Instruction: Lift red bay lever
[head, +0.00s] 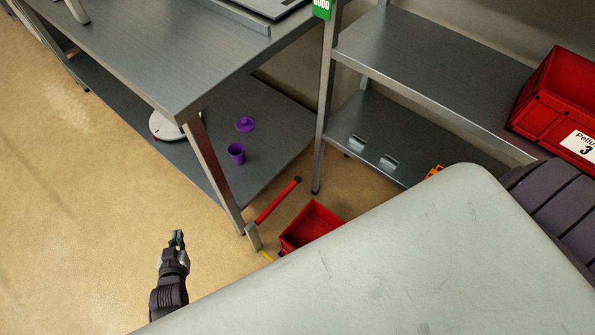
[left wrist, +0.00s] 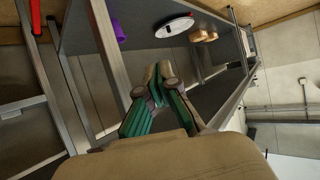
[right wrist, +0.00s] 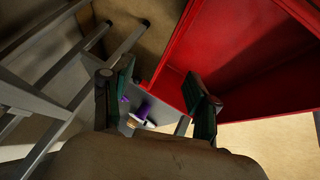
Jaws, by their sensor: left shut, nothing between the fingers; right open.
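The red lever (head: 275,203) slants up to the right from a short grey post (head: 253,237) beside the workbench leg. A red bin (head: 311,226) stands on the floor just right of it, partly hidden by a pale panel. My left gripper (head: 177,239) is shut and empty over the floor, left of the lever and apart from it. Its closed fingers also show in the left wrist view (left wrist: 160,85). My right gripper (right wrist: 160,88) is open in the right wrist view, near a large red bin (right wrist: 245,60). It is hidden in the head view.
A grey workbench (head: 170,60) holds a purple cup (head: 236,153) and purple lid (head: 245,124) on its lower shelf. A metal rack (head: 430,60) carries another red bin (head: 562,105) at right. The floor at left is clear.

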